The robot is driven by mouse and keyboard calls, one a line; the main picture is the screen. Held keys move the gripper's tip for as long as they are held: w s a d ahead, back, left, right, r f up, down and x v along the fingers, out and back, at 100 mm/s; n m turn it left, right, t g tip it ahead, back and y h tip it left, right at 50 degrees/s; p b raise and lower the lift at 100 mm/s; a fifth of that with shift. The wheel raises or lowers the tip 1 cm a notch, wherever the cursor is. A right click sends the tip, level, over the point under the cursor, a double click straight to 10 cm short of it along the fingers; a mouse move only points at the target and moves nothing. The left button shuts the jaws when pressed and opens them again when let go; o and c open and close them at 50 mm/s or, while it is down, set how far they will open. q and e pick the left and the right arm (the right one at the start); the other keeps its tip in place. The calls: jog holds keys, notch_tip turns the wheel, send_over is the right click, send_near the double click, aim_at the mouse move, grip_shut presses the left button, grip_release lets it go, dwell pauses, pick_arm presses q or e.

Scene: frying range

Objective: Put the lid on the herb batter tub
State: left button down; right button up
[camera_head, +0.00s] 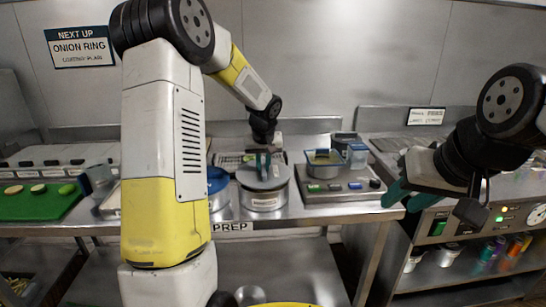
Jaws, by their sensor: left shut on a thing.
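A light grey round tub (264,203) with a printed label, too small to read, stands at the front of the middle counter. A grey lid (250,180) lies over its top and looks level. I cannot tell whether its rim is fully down. My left gripper (263,170) comes from above with teal fingers shut at the lid's middle; the part they grip is mostly hidden. My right gripper (408,198) hangs at the right, away from the tub, with its teal fingers apart and nothing seen between them.
A blue-topped tub (217,182) stands close left of the grey tub, partly behind my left arm. A grey tray (340,188) with small coloured items and a blue-rimmed container (325,160) are to the right. A green board (35,203) lies far left.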

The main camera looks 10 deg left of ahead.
pick_arm(q)
jog(key=shift+f, duration=0.45)
jog(key=shift+f, duration=0.3)
dwell(0.5)
jog(key=c, duration=1.3)
grip_release()
jog(key=shift+c, duration=0.2)
jog(key=v, duration=0.7)
jog(key=shift+s+r, duration=0.15)
jog(key=shift+r, duration=0.15)
jog(key=s+d+r+m+t+h, duration=0.1)
jog(key=s+r, duration=0.3)
jog(key=s, duration=1)
jog(key=s+d+r+m+h, duration=0.2)
jog(key=s+d+r, duration=0.1)
jog(key=s, duration=1.2)
jog(key=shift+s+r+m+t, duration=0.3)
jog(key=shift+r+m+t, duration=0.1)
jog(key=shift+r, duration=0.2)
